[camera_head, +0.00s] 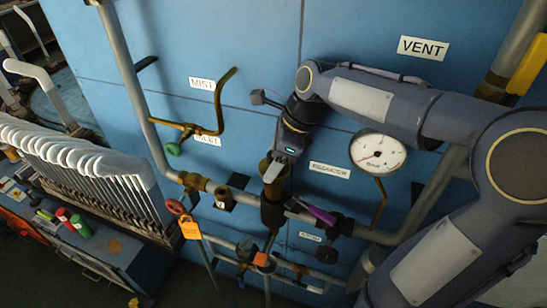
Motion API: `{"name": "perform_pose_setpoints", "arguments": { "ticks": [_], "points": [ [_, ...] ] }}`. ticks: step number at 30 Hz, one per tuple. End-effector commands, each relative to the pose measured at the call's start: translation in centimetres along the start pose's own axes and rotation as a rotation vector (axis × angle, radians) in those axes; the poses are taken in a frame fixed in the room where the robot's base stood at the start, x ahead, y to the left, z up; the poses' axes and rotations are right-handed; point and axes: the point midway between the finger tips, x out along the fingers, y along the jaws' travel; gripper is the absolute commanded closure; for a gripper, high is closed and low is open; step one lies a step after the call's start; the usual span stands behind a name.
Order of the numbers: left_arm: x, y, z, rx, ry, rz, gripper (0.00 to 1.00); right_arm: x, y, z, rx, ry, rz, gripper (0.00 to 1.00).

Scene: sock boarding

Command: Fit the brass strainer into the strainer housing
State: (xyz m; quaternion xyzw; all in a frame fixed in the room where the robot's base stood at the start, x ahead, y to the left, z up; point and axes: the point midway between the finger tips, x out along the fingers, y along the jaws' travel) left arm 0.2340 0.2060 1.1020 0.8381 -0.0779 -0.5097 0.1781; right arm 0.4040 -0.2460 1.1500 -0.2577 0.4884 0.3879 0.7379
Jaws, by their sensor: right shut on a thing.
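My right gripper (275,172) reaches in from the right and points down over the strainer housing (272,212), a dark upright fitting in the pipe run on the blue wall. It is shut on the brass strainer (265,166), which shows as a small brass piece beside the fingertips at the top of the housing. The fingers and shadow hide much of the strainer. I cannot tell how far it sits inside the housing. My left gripper is not in view.
A round pressure gauge (378,154) is on the wall to the right. A purple-handled valve (318,214) and an orange tag (190,229) flank the housing. A bent brass pipe (222,105) stands out at upper left. A rack of white boards (85,150) is at left.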

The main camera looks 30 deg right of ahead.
Motion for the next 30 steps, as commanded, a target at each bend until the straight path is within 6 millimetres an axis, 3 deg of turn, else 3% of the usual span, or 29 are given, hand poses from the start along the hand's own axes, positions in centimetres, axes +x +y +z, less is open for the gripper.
{"name": "perform_pose_setpoints", "arguments": {
  "ticks": [30],
  "points": [
    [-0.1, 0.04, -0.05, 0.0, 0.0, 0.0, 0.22, 0.56, -0.02, -0.22, 0.0, -0.001, -0.001, 0.85]
  ]
}}
